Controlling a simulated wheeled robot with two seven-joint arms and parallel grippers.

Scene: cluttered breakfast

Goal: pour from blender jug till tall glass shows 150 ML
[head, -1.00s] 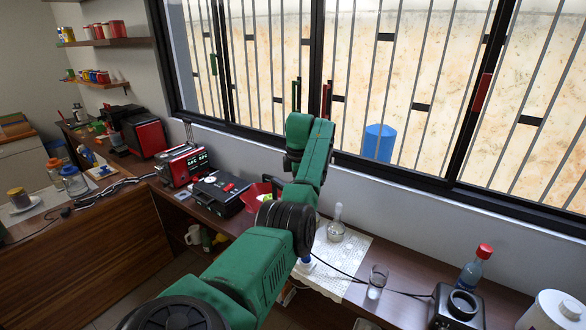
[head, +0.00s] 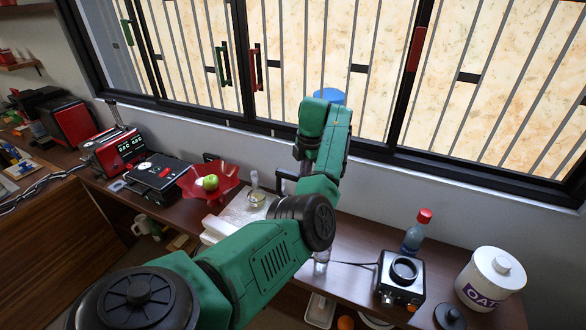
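The tall glass (head: 321,266) stands on the brown counter, its upper part hidden behind my green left arm. The black blender base (head: 399,281) with its round, empty socket stands to the right of the glass. I cannot make out the blender jug; it is not on the base and may be hidden behind the arm. My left arm crosses the middle of the picture, raised over the counter, and its gripper does not show. My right gripper is not in view. The level in the glass cannot be read.
A bottle with a red cap (head: 415,233) stands behind the base, a white oat canister (head: 491,279) to its right. A black round lid (head: 450,317) lies in front. A red bowl (head: 210,187) with a green apple and a small glass vessel (head: 256,196) are at left.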

